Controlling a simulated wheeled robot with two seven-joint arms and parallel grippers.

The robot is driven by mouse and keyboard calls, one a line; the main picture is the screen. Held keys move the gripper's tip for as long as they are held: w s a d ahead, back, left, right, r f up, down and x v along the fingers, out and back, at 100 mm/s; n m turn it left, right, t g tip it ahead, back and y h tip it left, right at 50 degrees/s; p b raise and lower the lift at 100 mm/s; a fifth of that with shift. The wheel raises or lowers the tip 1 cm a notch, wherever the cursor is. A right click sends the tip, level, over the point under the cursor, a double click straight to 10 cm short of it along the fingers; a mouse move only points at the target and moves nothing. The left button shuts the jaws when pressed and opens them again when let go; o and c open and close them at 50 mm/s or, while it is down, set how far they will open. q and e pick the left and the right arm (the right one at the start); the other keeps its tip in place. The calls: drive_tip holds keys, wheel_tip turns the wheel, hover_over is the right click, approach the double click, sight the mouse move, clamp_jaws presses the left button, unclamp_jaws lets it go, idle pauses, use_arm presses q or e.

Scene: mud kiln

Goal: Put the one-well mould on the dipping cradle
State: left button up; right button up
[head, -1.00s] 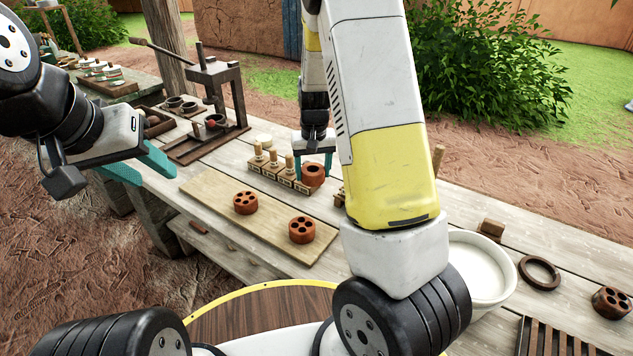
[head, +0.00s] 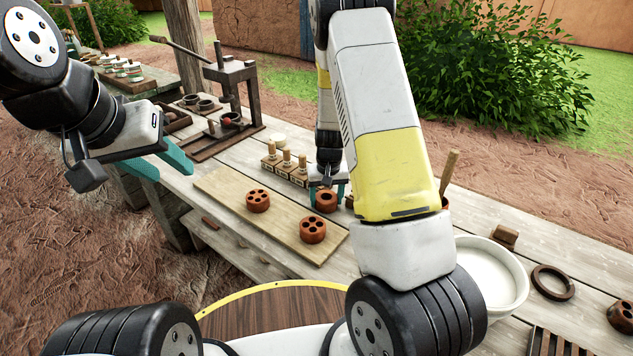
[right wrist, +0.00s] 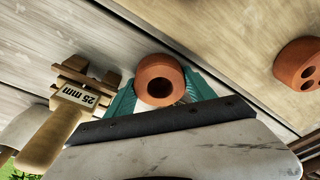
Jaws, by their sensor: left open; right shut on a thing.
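The one-well mould (head: 327,207) is a round reddish clay piece with one hole. My right gripper (head: 327,190) is shut on it, teal fingers on either side, beside the far right edge of the pale board. It also shows in the right wrist view (right wrist: 160,68); whether it touches the table is unclear. A notched wooden piece (right wrist: 88,72) with a "25 mm" label lies beside it there. I cannot tell which thing is the dipping cradle; a slatted wooden rack (head: 560,345) shows partly at the bottom right. My left gripper (head: 165,165) is open and empty at the table's left end.
The pale board (head: 225,190) bears two several-holed moulds (head: 258,200). A rack of labelled pegs (head: 285,170) stands behind. A white bowl (head: 490,275), wooden block (head: 505,236) and dark ring (head: 553,283) lie right. A lever press (head: 233,85) stands back left. My right arm hides the table's middle.

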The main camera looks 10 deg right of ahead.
drive_tip(key=shift+f, duration=0.15)
drive_tip(key=o, duration=1.3)
drive_tip(key=shift+o, duration=0.2)
